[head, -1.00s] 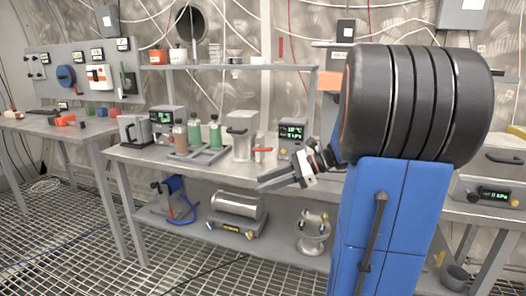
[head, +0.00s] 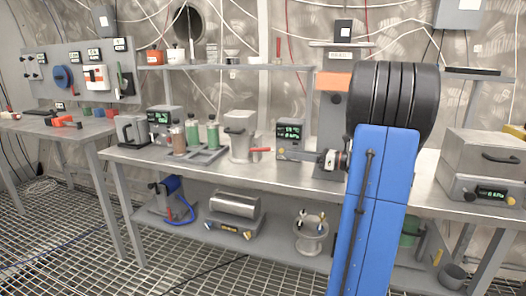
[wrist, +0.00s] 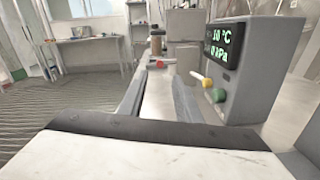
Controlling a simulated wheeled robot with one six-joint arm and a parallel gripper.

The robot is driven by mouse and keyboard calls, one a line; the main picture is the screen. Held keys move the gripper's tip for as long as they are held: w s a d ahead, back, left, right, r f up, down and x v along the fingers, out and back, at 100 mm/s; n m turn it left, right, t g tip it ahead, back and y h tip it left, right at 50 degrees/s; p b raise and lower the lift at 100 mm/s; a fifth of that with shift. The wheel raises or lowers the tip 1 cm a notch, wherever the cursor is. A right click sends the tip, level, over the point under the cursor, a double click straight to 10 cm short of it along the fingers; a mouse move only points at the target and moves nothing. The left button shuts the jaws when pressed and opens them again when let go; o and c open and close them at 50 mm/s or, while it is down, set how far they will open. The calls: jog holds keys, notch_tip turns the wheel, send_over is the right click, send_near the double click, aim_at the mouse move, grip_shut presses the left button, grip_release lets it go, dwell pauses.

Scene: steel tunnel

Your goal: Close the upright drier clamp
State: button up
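The upright drier seems to be the grey canister (head: 240,146) on the middle bench. Its red clamp handle (head: 260,150) sticks out to the right, low on its side. In the wrist view the red handle (wrist: 160,64) shows beyond my fingers, and the grey canister (wrist: 184,48) stands behind it. My gripper (head: 324,161) is right of the drier, just past the control box, apart from the handle and partly hidden by my arm. In the wrist view my gripper (wrist: 158,92) has two grey fingers spread apart, with bare bench between them. Whether the clamp is latched is not clear.
The control box (head: 293,138) with green display and knobs stands close to my gripper; it fills the right of the wrist view (wrist: 250,70). A bottle rack (head: 205,154) is left of the drier. A shelf (head: 230,67) runs above. The bench front is clear.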

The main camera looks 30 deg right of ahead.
aim_at(253, 148)
jog(key=x, duration=1.2)
jog(key=shift+w+a, duration=0.2)
grip_shut()
